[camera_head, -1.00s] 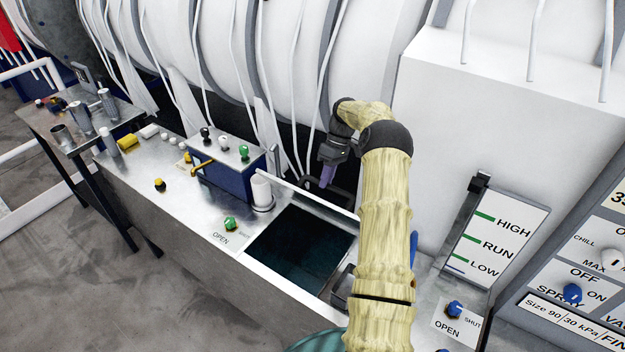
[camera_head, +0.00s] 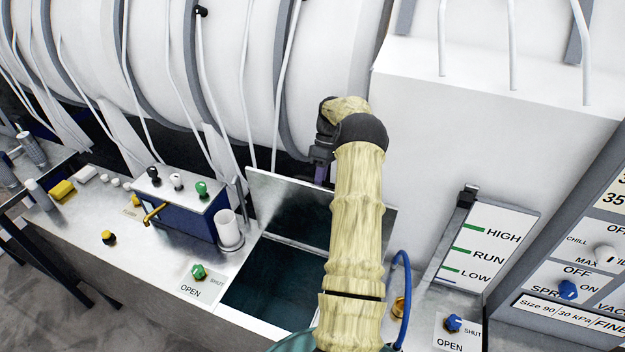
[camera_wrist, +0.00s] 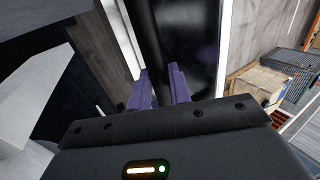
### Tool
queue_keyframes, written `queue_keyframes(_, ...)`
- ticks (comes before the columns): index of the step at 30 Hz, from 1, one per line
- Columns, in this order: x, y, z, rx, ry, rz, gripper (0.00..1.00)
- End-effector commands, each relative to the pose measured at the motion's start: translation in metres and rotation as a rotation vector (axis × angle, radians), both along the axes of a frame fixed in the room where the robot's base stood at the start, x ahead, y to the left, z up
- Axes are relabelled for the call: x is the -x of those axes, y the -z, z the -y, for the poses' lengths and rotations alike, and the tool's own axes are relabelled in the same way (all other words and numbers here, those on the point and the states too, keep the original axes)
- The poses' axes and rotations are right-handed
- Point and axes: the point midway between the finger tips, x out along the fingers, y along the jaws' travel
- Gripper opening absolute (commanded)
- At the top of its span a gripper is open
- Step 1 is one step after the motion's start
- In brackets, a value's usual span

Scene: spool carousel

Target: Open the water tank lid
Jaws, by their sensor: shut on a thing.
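The water tank lid (camera_head: 285,197) is a silvery metal panel, raised and standing steeply along the back edge of the tank. Below it the tank opening (camera_head: 262,285) shows dark inside. My gripper (camera_head: 322,174) is at the lid's upper edge, partly behind my arm, which also hides the right part of the lid and opening. In the wrist view, the purple fingers of my gripper (camera_wrist: 160,88) are closed around a dark bar (camera_wrist: 157,45), which appears to be the lid's handle. Its exact contact is hard to see.
A blue box with coloured knobs (camera_head: 178,205) and a white cup (camera_head: 228,228) stand left of the opening. A green valve knob (camera_head: 198,272) is at its front left. A blue hose (camera_head: 404,290) and level gauge (camera_head: 482,245) are at right. A large white cylinder is behind.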

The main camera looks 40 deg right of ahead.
Motion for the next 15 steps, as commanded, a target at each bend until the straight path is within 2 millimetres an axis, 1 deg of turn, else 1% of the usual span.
queue_keyframes(1, 0.0029, 0.0094, 0.0008, -0.002, -0.001, -0.009, 0.0)
queue_keyframes(11, 0.0027, 0.0094, 0.0003, -0.004, -0.002, -0.009, 0.0)
queue_keyframes(12, 0.0027, 0.0095, 0.0001, -0.004, -0.002, -0.009, 0.22)
queue_keyframes(14, 0.0025, 0.0093, 0.0, -0.004, -0.002, -0.009, 0.33)
queue_keyframes(15, 0.0023, 0.0085, 0.0, -0.005, -0.001, -0.008, 0.41)
